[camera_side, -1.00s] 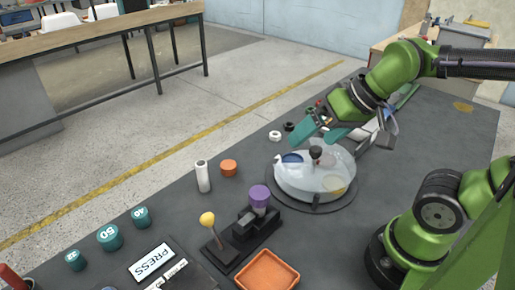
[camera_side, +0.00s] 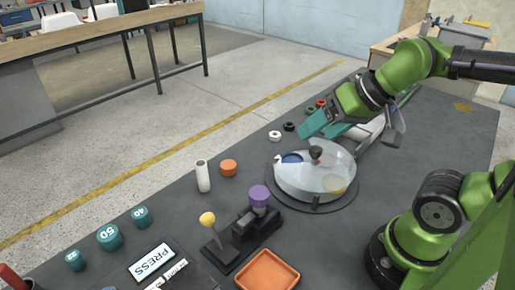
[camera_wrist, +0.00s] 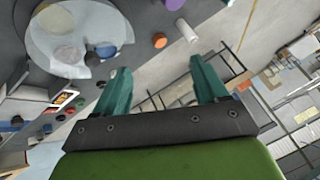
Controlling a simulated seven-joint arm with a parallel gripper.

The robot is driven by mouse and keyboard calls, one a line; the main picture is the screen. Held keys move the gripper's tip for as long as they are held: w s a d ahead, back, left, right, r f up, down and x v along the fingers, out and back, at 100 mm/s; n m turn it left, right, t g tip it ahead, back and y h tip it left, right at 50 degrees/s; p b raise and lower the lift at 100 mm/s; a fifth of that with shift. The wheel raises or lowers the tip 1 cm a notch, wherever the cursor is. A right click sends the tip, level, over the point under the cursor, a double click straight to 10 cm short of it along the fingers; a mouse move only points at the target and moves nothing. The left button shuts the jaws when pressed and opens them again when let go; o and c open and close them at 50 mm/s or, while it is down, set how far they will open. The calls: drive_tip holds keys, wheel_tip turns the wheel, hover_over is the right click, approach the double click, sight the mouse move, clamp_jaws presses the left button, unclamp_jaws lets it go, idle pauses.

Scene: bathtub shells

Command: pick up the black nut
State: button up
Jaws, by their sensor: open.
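The black nut (camera_side: 289,126) lies flat on the dark table in the side view, behind the round clear-topped disc and just beyond a white nut (camera_side: 274,135). My gripper (camera_side: 313,132) hangs over the disc's far edge, right of the black nut and apart from it. Its teal fingers are spread with nothing between them. In the wrist view, my gripper (camera_wrist: 159,66) is open and empty. A small dark shape just left of the left finger there looks like the black nut (camera_wrist: 101,84), but it is too small to be sure.
A dark green nut (camera_side: 310,111) and a red nut (camera_side: 320,103) lie farther back. The disc (camera_side: 314,171) has a raised dark knob. An orange cylinder (camera_side: 228,168) and a white tube (camera_side: 202,176) stand to the left. An orange tray (camera_side: 267,272) is in front.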

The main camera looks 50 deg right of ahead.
drive_tip(key=w+d+f+m+g, duration=0.1)
drive_tip(key=w+d+f+m, duration=0.2)
drive_tip(key=w+d+m, duration=0.45)
drive_tip(key=w+d+f+m+g, duration=0.1)
drive_tip(key=w+d+f+m, duration=0.35)
drive_tip(key=d+m, duration=0.6)
drive_tip(key=w+d+f+m+g, duration=0.1)
drive_tip(key=w+d+f+m, duration=0.35)
drive_tip(key=d, duration=0.75)
drive_tip(key=m, duration=0.6)
hover_over(289, 124)
drive_tip(key=s+d, duration=0.1)
drive_tip(key=s, duration=0.2)
drive_tip(key=shift+h, duration=0.3)
wheel_tip(289, 124, down, 6)
drive_tip(key=shift+s+f, duration=0.15)
drive_tip(key=shift+f, duration=0.05)
drive_tip(key=shift+x, duration=3.15)
drive_tip(key=c, duration=1.1)
